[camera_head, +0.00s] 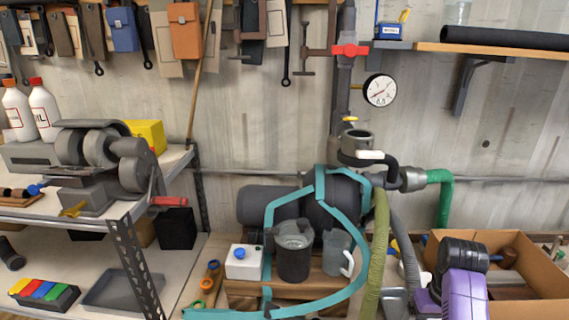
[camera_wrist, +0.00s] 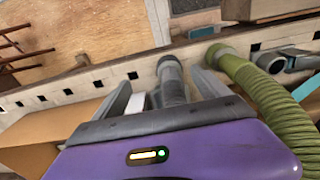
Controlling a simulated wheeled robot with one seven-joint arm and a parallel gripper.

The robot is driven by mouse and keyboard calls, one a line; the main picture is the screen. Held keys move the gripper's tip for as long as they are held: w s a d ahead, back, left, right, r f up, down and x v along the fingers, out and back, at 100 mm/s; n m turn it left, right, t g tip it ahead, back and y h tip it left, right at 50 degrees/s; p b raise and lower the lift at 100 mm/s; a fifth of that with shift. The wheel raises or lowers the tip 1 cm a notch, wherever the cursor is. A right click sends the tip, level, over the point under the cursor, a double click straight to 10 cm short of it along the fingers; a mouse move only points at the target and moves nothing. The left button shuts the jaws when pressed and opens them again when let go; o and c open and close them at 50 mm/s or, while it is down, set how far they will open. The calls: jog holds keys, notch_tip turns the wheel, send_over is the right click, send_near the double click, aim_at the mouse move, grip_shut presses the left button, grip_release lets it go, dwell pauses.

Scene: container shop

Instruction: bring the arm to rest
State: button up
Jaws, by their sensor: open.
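My purple arm (camera_head: 465,292) with its dark joint rises at the bottom right of the head view, in front of an open cardboard box (camera_head: 540,262). My gripper (camera_wrist: 168,82) shows in the wrist view as a purple body with two grey fingers spread apart. The jaws are open. A grey ribbed hose end (camera_wrist: 172,78) appears between the fingers, and I cannot tell how far beyond them it lies. Nothing is visibly gripped. The fingertips are not clearly made out in the head view.
A green ribbed hose (camera_wrist: 258,95) passes right of the fingers. In the head view, a dark jug (camera_head: 292,258), white box (camera_head: 243,262) and teal strap (camera_head: 345,292) crowd the bench's middle. A metal shelf (camera_head: 128,262) stands left. A wall shelf (camera_head: 490,49) is at upper right.

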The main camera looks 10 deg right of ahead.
jog(key=w+d+r+t+h, duration=0.4)
jog(key=w+d+t, duration=0.1)
jog(key=w+t, duration=0.25)
jog(key=s+a+r+n+t+y+b, duration=0.15)
jog(key=s+a+t, duration=0.25)
jog(key=s+a, duration=0.55)
jog(key=s+a+r+n+t+h, duration=0.1)
jog(key=s+a+r+t, duration=0.1)
jog(key=s+a+t, duration=0.55)
jog(key=s+a+g+y, duration=0.1)
jog(key=s+a, duration=0.2)
jog(key=s, duration=0.4)
jog(key=s+a+g+y+b, duration=0.1)
jog(key=s+a, duration=0.3)
jog(key=s, duration=0.4)
jog(key=s+a+g+y, duration=0.1)
jog(key=s+a+g, duration=0.1)
jog(key=s+a, duration=0.2)
jog(key=s+n, duration=0.1)
jog(key=s, duration=0.2)
jog(key=shift+s+r+g+y+b, duration=0.3)
jog(key=shift+s+r+y+b, duration=0.05)
jog(key=shift+s+r+b, duration=0.05)
jog(key=shift+c, duration=0.5)
